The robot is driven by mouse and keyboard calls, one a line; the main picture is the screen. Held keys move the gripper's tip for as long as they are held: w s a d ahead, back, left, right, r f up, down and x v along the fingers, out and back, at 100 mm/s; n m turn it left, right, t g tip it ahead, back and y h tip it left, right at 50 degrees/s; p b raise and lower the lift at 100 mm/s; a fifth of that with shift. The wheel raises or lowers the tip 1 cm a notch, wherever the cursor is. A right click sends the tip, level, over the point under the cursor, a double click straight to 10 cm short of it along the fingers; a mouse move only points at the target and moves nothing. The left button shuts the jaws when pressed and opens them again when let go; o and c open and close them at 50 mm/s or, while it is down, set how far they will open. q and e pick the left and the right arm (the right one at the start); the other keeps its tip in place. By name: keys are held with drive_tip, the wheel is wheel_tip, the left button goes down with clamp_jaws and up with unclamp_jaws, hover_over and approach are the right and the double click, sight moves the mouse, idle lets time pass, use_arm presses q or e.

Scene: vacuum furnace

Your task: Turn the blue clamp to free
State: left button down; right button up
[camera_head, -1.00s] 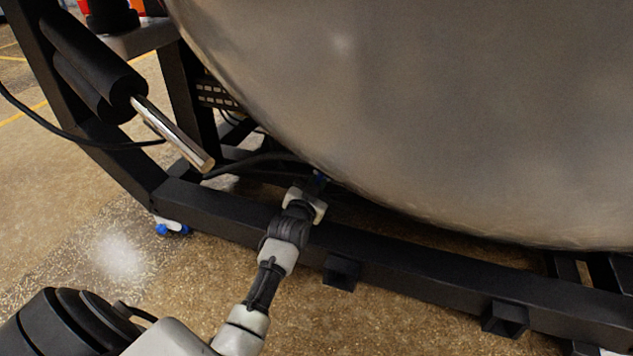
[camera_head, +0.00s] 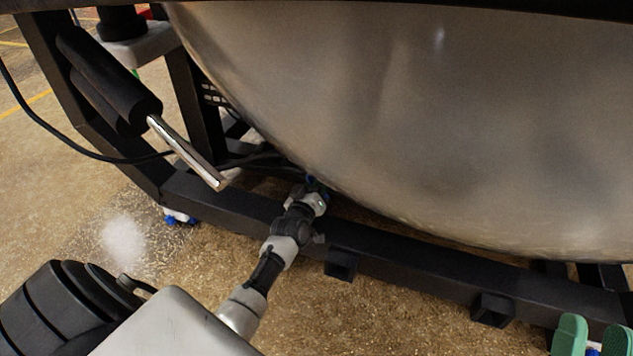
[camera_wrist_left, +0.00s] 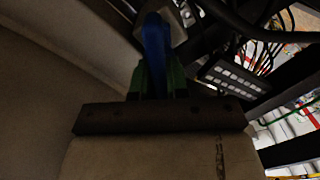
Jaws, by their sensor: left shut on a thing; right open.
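The blue clamp (camera_wrist_left: 155,45) shows in the left wrist view as an upright blue handle, with a pale metal part at its upper end. The green fingers of my left gripper (camera_wrist_left: 158,80) are shut on it, one on each side. In the head view only a small bit of the blue clamp (camera_head: 311,181) shows, under the tank's lower edge and beyond my left wrist. The left fingers are hidden there. My right gripper (camera_head: 594,338) is at the bottom right corner, its two green fingers apart and empty, away from the clamp.
The large rounded metal tank (camera_head: 420,120) hangs low over the work spot. A black frame beam (camera_head: 400,269) runs below it. A black cylinder with a shiny rod (camera_head: 187,153) juts out at the left. Cables and a dark slotted panel (camera_wrist_left: 236,78) lie close right of the clamp.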

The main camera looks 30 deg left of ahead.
use_arm(q)
drive_tip(key=shift+a+n, duration=0.1)
drive_tip(key=shift+n, duration=0.8)
drive_tip(key=shift+f+n, duration=0.1)
drive_tip(key=shift+n, duration=0.8)
drive_tip(key=shift+a+f+n, duration=0.1)
drive_tip(key=shift+n, duration=1.3)
use_arm(e)
drive_tip(key=shift+w+f+g, duration=0.4)
drive_tip(key=shift+f+g, duration=0.3)
drive_tip(key=shift+g, duration=0.1)
use_arm(q)
drive_tip(key=c, duration=1.1)
unclamp_jaws()
drive_tip(key=shift+s, duration=0.15)
